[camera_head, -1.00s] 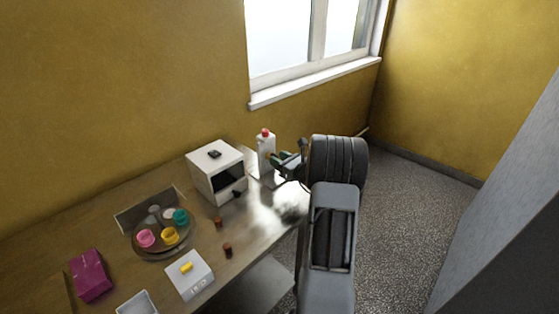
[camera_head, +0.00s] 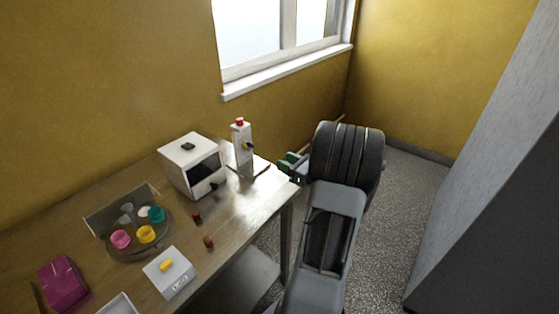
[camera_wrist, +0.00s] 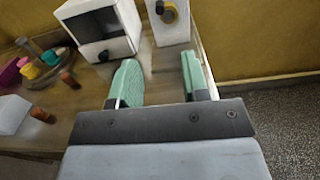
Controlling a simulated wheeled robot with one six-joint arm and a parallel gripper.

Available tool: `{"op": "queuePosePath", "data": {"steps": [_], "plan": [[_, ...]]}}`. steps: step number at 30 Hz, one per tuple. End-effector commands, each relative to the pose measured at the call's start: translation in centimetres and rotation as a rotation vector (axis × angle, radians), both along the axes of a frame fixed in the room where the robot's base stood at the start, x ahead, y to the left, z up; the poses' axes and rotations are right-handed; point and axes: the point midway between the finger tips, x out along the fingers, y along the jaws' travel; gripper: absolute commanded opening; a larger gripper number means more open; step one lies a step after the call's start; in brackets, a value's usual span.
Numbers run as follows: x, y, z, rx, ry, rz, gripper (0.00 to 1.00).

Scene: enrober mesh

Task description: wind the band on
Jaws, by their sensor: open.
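A white box-shaped machine (camera_head: 192,165) with a dark window and a dark knob (camera_head: 213,186) on its front stands at the table's back right. Beside it is a tall white unit (camera_head: 242,147) with a red top and a dark, yellowish knob (camera_head: 249,145) on its side. The box machine (camera_wrist: 98,28) and the tall unit (camera_wrist: 168,22) also show in the wrist view. I cannot make out a band. My gripper (camera_head: 292,166) is right of the tall unit, apart from it. In the wrist view its green fingers (camera_wrist: 160,78) are open and empty, with the tall unit's knob (camera_wrist: 167,12) beyond them.
Left on the table (camera_head: 240,210) are a round tray (camera_head: 158,249) with several coloured cups, a white box with a yellow top piece (camera_head: 169,272), a magenta packet (camera_head: 63,283) and two small brown pieces (camera_head: 197,216). Open floor (camera_head: 400,190) lies right of the table.

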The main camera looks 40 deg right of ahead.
Motion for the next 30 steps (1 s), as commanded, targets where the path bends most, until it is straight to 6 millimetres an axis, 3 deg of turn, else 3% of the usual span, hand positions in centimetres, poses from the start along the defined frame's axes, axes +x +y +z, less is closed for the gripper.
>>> {"op": "queuePosePath", "data": {"steps": [12,19,23,30], "plan": [[-0.4,0.0,0.0,0.0,0.0,0.0,0.42],[0.0,0.3,-1.7,-0.05,-0.025,0.012,0.42],[0.4,0.4,-1.4,-0.392,-0.097,0.016,0.42],[0.7,0.5,-0.8,-1.181,-0.248,0.009,0.42]]}}
